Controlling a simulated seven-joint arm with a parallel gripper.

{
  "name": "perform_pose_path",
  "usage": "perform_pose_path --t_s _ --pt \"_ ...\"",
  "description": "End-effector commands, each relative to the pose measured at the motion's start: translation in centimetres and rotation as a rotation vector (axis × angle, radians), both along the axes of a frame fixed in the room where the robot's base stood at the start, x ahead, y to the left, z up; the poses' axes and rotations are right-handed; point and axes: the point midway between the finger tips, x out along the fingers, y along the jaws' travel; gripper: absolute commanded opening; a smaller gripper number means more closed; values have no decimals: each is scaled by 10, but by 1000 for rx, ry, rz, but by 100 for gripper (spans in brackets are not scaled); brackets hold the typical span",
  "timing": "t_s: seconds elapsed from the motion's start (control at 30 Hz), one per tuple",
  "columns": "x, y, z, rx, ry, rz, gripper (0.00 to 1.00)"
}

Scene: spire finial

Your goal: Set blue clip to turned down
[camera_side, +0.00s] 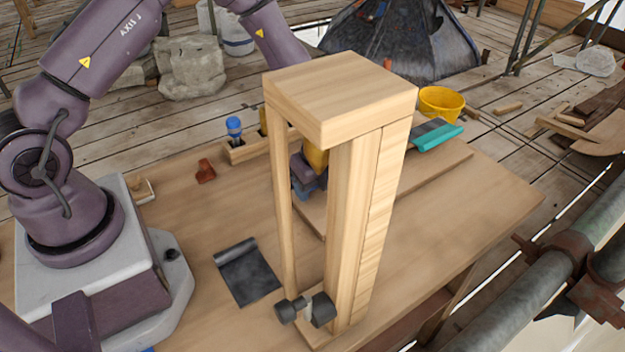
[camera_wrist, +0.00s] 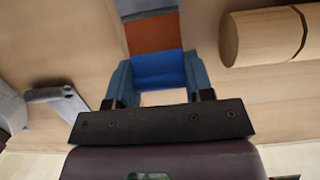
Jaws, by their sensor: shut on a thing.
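In the wrist view, the blue clip (camera_wrist: 160,70) sits between the two blue-grey fingers of my gripper (camera_wrist: 160,84), which are shut on it. An orange-brown panel (camera_wrist: 148,34) lies just beyond the clip. Which way the clip is turned is hard to tell. In the side view, a tall wooden frame (camera_side: 343,88) stands in front of my gripper. Through its gap only a blue and dark part (camera_side: 303,180) and a yellow-orange part (camera_side: 316,158) show. The clip cannot be clearly made out there.
On the workbench (camera_side: 470,235) are a dark rolled sheet (camera_side: 246,272), a blue-capped bottle (camera_side: 234,127), a reddish block (camera_side: 205,171) and a teal-edged tool (camera_side: 437,137). A yellow bucket (camera_side: 441,103) stands behind. The wrist view shows a wooden cylinder (camera_wrist: 262,38) at right.

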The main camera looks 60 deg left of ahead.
Motion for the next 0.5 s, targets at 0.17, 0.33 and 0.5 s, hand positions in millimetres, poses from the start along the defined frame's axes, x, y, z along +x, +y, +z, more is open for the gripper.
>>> perform_pose_path --t_s 0.17,0.33,0.5 --pt "-1 -1 -3 57 0 -1 24" --pt "-1 -1 -3 64 0 2 24" --pt "-1 -1 -3 63 0 2 50"
